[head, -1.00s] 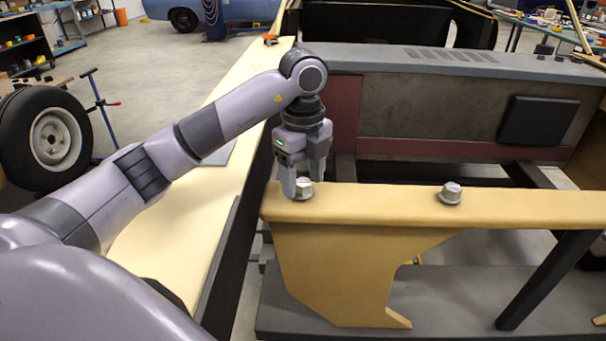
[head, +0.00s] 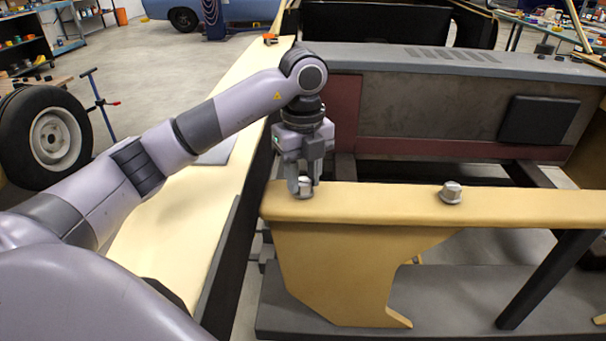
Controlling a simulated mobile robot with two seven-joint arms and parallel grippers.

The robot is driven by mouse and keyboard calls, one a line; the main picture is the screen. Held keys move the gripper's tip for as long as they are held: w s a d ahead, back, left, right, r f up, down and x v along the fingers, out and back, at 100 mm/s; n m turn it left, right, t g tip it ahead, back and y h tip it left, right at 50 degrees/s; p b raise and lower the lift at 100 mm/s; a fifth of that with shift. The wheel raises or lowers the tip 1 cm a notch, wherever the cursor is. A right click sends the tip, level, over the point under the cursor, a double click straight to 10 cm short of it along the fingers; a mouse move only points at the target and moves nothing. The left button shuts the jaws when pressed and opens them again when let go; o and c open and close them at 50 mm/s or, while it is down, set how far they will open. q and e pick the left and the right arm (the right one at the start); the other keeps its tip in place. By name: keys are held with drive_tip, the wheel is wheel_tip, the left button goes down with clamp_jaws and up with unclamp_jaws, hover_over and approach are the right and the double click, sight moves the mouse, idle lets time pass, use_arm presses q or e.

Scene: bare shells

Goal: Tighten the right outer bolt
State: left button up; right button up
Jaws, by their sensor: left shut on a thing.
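My left gripper (head: 304,185) points down over the left end of the tan beam (head: 375,202). Its fingers are shut on a silver bolt (head: 304,194) that sits on the beam's top; the fingers hide part of the bolt's head. A second silver bolt (head: 451,192) with a wide flange stands on the beam farther right, with no gripper at it. My right gripper is not in view.
A grey panel with a dark pad (head: 539,119) stands behind the beam. A long tan rail (head: 200,210) runs along the left under my arm. A wheel (head: 45,138) stands at the far left. The beam's top between the bolts is clear.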

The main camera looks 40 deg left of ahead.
use_arm(q)
drive_tip(key=m, duration=0.4)
drive_tip(key=shift+m, duration=0.3)
drive_tip(key=m+b, duration=0.1)
drive_tip(key=m, duration=0.3)
drive_tip(key=shift+w+r+m, duration=0.1)
drive_tip(key=shift+m, duration=0.2)
drive_tip(key=m, duration=0.4)
drive_tip(key=shift+a+r+m+b, duration=0.1)
drive_tip(key=shift+m+b, duration=0.2)
drive_tip(key=m, duration=0.4)
drive_tip(key=shift+b, duration=0.3)
drive_tip(key=m, duration=0.4)
drive_tip(key=m+b, duration=0.1)
drive_tip(key=m, duration=0.3)
drive_tip(key=shift+m, duration=0.3)
drive_tip(key=m, duration=0.3)
drive_tip(key=shift+m, duration=2.1)
